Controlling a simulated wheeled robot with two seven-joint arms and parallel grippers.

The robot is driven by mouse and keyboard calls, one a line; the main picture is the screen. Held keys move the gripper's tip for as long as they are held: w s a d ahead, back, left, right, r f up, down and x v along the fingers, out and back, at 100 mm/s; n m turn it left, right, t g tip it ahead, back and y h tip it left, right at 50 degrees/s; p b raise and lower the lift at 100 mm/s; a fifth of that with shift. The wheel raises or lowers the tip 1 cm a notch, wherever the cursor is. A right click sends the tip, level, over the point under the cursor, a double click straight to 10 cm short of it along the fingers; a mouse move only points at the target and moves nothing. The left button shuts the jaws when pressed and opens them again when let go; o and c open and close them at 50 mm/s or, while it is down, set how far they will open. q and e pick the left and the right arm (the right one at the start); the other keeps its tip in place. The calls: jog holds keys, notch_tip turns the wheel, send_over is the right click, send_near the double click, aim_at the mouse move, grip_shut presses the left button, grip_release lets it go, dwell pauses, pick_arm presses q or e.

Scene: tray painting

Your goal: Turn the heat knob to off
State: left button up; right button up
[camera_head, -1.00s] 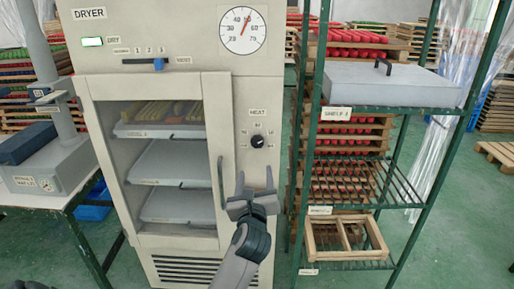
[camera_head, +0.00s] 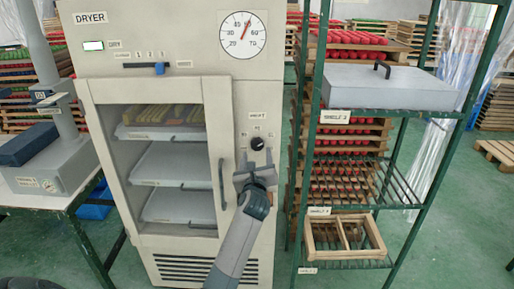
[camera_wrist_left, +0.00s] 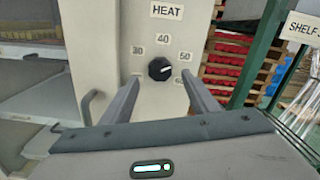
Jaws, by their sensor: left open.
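The black heat knob (camera_head: 258,143) sits on the dryer's front (camera_head: 180,35), right of the door, under the HEAT label. In the left wrist view the knob (camera_wrist_left: 160,69) is round, with numbers from 30 through 40 and 50 around it. Its pale pointer mark faces right, roughly toward the 50. My left gripper (camera_head: 257,160) is open and empty just below the knob, its fingers pointing at the panel. In the wrist view the fingertips of the gripper (camera_wrist_left: 160,80) lie left and right of the knob, apart from it. My right gripper is not in view.
The door handle (camera_head: 222,184) is close left of my left gripper. A green shelf rack (camera_head: 318,175) stands to the right, with a grey lidded box (camera_head: 390,88) and a wooden frame (camera_head: 310,238). A blue vent slider (camera_head: 160,69) is higher on the dryer.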

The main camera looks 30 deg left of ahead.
aim_at(257, 146)
pick_arm(q)
jog(key=shift+p+x, duration=0.35)
jog(key=shift+x, duration=1.95)
jog(key=c, duration=1)
jog(key=shift+c, duration=0.2)
